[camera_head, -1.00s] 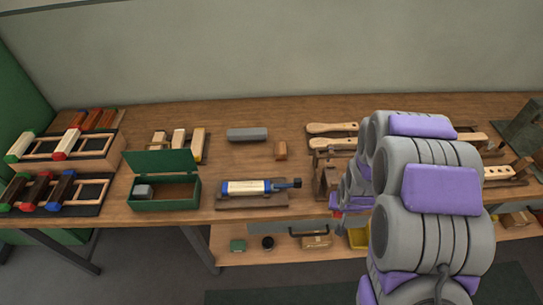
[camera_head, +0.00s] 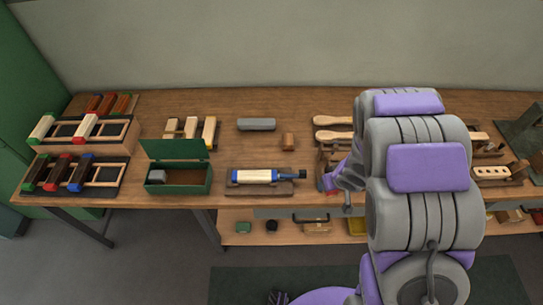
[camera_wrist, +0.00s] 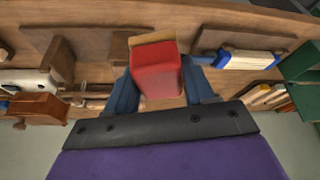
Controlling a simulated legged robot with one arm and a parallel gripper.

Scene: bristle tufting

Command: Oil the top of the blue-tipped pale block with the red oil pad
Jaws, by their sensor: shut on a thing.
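The blue-tipped pale block (camera_head: 253,176) lies on its side on a dark wooden holder (camera_head: 235,189) at the table's front middle, with a dark clamp at its right end. It also shows at upper right in the wrist view (camera_wrist: 249,60). My gripper (camera_wrist: 158,88) is shut on the red oil pad (camera_wrist: 155,68), a red block with a tan strip along its far edge. The pad is held above the table front, to one side of the pale block and apart from it.
An open green box (camera_head: 180,190) with a grey block inside stands left of the holder. A grey bar (camera_head: 257,124) and a small brown block (camera_head: 288,141) lie behind it. Racks of blocks (camera_head: 105,174) fill the left end. Wooden tools lie on the right.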

